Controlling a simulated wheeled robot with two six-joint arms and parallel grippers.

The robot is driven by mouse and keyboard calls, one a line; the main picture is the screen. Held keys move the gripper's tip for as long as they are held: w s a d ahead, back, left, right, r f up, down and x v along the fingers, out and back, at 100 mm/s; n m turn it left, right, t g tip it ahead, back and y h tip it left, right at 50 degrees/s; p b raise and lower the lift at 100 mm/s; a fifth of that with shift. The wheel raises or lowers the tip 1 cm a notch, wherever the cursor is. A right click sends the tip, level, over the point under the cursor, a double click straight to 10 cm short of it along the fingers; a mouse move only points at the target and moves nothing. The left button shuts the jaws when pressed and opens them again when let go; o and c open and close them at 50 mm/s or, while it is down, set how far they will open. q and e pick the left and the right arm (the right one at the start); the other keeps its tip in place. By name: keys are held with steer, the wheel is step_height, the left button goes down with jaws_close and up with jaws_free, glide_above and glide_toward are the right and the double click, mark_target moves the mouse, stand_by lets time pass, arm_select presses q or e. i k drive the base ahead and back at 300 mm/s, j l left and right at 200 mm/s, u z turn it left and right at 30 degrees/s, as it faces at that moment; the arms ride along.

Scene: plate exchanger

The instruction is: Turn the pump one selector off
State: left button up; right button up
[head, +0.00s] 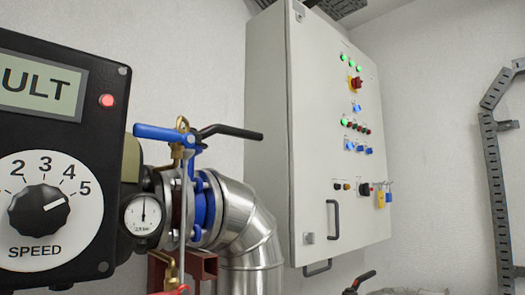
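A light grey control cabinet (268,130) hangs on the wall right of the middle, its door (312,150) turned to the right. On the door are a red and yellow rotary switch (356,84), a single blue-lit knob (356,107) below it, and a row of blue selectors (360,148) lower down. A black knob (364,188) sits near the padlocks. The labels are too small to read, so I cannot tell which selector is pump one, or its position. Neither of my grippers is in view.
A black speed unit (110,150) with a dial (40,212) and a lit red lamp (107,101) fills the near left. A pressure gauge (143,215), blue valve handle (165,134) and silver pipe (245,225) stand before the cabinet. Green lamps (351,62) glow; padlocks (381,199) hang at right.

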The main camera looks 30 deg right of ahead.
mark_target(350, 145)
steer(key=l+u, duration=0.1)
steer(key=u, duration=0.3)
steer(key=i+l+u, duration=0.1)
steer(key=u, duration=0.3)
steer(key=l+u, duration=0.15)
steer(key=u, duration=0.25)
steer(key=l+z, duration=0.15)
steer(key=l, duration=0.45)
steer(key=i+l+z, duration=0.15)
steer(key=l, duration=0.45)
